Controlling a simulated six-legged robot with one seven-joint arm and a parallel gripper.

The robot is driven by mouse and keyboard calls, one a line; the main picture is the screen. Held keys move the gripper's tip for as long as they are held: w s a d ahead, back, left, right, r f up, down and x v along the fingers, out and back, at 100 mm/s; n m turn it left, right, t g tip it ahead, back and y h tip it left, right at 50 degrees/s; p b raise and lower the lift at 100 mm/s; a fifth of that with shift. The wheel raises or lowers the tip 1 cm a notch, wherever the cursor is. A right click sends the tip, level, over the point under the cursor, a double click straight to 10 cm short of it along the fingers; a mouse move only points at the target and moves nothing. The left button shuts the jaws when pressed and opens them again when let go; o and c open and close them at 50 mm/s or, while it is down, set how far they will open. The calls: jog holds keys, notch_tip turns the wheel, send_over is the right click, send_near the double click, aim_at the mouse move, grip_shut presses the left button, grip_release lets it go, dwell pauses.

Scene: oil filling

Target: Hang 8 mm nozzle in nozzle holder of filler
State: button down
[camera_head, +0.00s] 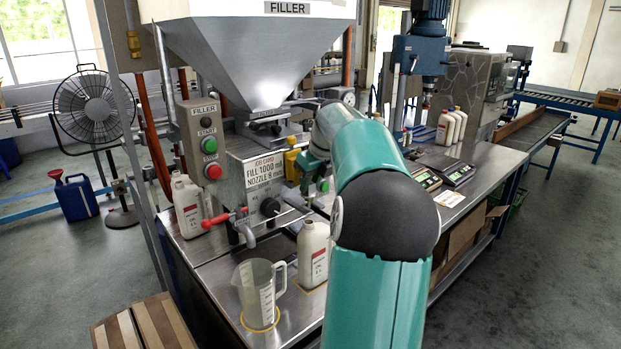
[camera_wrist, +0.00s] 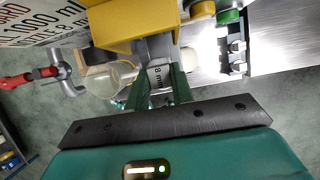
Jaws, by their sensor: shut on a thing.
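My gripper (camera_wrist: 158,88) is shut on the nozzle (camera_wrist: 157,76), a grey piece marked "8 mm", in the wrist view. The nozzle is close to a yellow block (camera_wrist: 125,25) on the filler, with a grey part between them; I cannot tell whether the nozzle touches or sits in a holder. The filler (camera_head: 255,160) stands at the middle left in the head view, with a sign reading "FILL 1000 ml, NOZZLE 8 mm". There the yellow block (camera_head: 292,164) is partly hidden by my arm, and the nozzle is not clearly visible.
A clear measuring jug (camera_head: 257,292) and a white bottle (camera_head: 313,255) stand on the metal bench before the filler. A red-handled valve (camera_head: 222,219) sticks out at the filler's front. Two scales (camera_head: 455,171) stand to the right. A dark slotted rack (camera_wrist: 236,50) is at right in the wrist view.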

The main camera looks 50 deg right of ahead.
jog(key=shift+f, duration=1.55)
jog(key=c, duration=1.1)
grip_release()
jog(key=v, duration=1.3)
jog(key=shift+s+r, duration=0.1)
jog(key=shift+r, duration=0.25)
